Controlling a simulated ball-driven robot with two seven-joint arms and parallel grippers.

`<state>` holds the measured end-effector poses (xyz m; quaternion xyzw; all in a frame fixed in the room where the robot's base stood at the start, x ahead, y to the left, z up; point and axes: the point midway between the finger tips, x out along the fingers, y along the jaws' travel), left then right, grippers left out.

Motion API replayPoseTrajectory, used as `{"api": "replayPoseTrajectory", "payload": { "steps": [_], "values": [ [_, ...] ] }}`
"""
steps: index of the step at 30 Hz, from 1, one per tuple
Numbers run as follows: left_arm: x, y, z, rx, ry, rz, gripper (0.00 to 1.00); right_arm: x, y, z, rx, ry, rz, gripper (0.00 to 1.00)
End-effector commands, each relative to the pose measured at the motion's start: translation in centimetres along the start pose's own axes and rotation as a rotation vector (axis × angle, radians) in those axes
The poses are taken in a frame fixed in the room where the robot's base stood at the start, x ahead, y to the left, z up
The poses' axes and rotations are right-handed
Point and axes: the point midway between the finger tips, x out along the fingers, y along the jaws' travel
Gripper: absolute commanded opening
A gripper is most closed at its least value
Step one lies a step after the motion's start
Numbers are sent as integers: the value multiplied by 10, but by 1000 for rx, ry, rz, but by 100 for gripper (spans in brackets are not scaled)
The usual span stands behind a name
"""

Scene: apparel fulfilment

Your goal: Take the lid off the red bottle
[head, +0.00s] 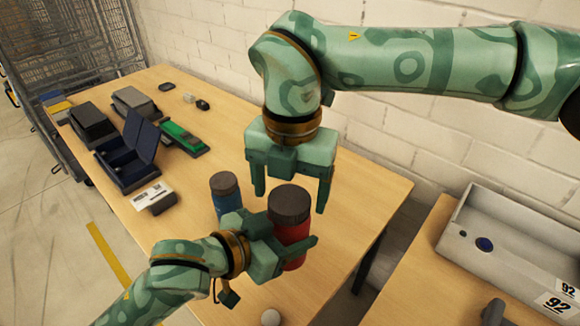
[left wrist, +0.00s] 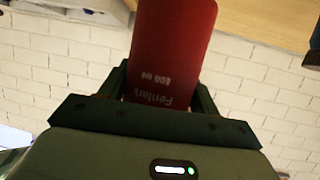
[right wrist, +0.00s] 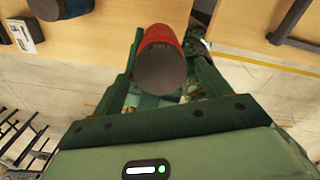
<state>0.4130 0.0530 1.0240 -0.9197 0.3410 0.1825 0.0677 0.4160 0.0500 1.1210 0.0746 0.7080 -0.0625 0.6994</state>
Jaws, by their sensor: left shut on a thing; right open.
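My left gripper (head: 290,251) is shut on the bottle's body from the left. The left wrist view shows the red body (left wrist: 172,50) with white lettering between the fingers. My right gripper (head: 290,198) is open and points down above the bottle, its fingers on either side of the lid and apart from it in the head view. In the right wrist view the lid (right wrist: 160,68) lies between the fingers.
A blue bottle (head: 225,194) with a dark lid stands just left of the red one. Dark boxes (head: 128,153), a green item (head: 185,138) and a card holder (head: 153,198) lie further left. A grey bin (head: 470,222) stands on a second table at the right. A white ball (head: 270,317) lies at the front.

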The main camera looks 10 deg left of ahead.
Motion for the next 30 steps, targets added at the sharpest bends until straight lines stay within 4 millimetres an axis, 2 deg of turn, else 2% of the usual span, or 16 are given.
{"api": "replayPoseTrajectory", "payload": {
  "steps": [10,15,19,25,30],
  "values": [
    [0,0,0,0,1,0,0,6,0,0,-1,0,1,77],
    [0,0,0,0,1,0,0,6,0,0,-1,0,1,32],
    [0,0,0,0,1,0,0,5,0,0,-38,0,1,32],
    [0,0,0,0,0,0,0,5,0,0,-273,-2,3,32],
    [0,0,0,0,0,0,0,5,0,0,-286,-2,3,32]
  ]
}}
